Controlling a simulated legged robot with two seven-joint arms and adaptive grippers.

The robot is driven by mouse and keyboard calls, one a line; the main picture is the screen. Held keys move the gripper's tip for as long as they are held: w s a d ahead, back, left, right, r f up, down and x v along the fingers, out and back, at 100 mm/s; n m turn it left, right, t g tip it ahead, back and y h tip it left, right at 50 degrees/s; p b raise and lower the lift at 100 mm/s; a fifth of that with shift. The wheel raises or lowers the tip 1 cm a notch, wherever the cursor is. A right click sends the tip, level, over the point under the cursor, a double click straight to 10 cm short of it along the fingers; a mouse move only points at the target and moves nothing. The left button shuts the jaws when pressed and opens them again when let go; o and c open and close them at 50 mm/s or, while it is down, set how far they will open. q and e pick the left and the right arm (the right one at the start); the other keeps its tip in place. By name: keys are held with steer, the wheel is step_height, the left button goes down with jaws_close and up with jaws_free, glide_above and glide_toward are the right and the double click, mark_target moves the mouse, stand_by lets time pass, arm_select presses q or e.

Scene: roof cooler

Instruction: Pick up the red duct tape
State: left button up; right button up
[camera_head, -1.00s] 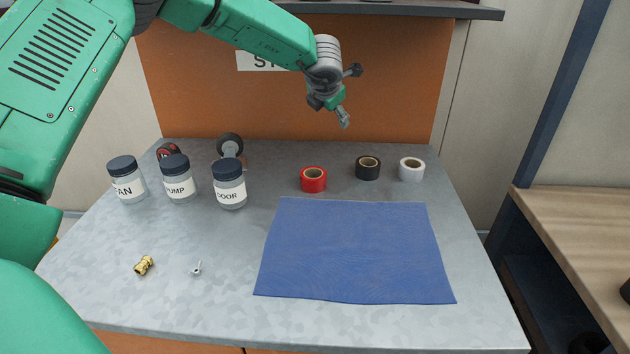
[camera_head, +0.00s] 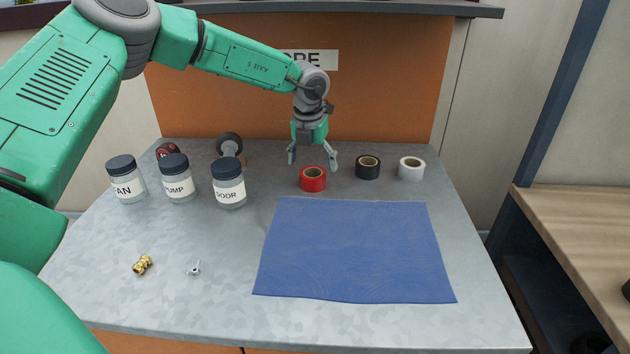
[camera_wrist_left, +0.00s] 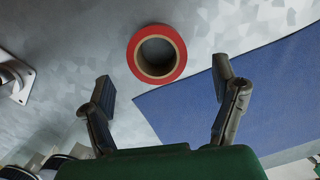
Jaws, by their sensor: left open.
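The red duct tape (camera_head: 313,181) is a roll lying flat on the grey worktop, just behind the blue mat. My left gripper (camera_head: 313,160) is open and empty, pointing down, just above and behind the roll in the head view. In the left wrist view the red tape (camera_wrist_left: 157,53) lies ahead of the two spread fingers (camera_wrist_left: 163,90), roughly centred between them and apart from both. My right gripper is not in view.
A black roll (camera_head: 368,168) and a white roll (camera_head: 411,169) stand to the right. Three labelled jars, including the DOOR jar (camera_head: 229,184), stand to the left. A brass fitting (camera_head: 142,265) and a small metal part (camera_head: 194,268) lie at front left. The blue mat (camera_head: 354,250) is bare.

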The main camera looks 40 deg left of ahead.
arm_select(q)
steer(key=shift+a+f, duration=0.25)
steer(key=shift+f, duration=0.25)
steer(key=f, duration=0.2)
steer(key=w+f, duration=0.1)
steer(key=f, duration=0.1)
steer(key=shift+w+f, duration=0.1)
steer(key=shift+f, duration=0.3)
steer(key=shift+r, duration=0.1)
steer(key=shift+a, duration=0.1)
steer(key=c, duration=1.5)
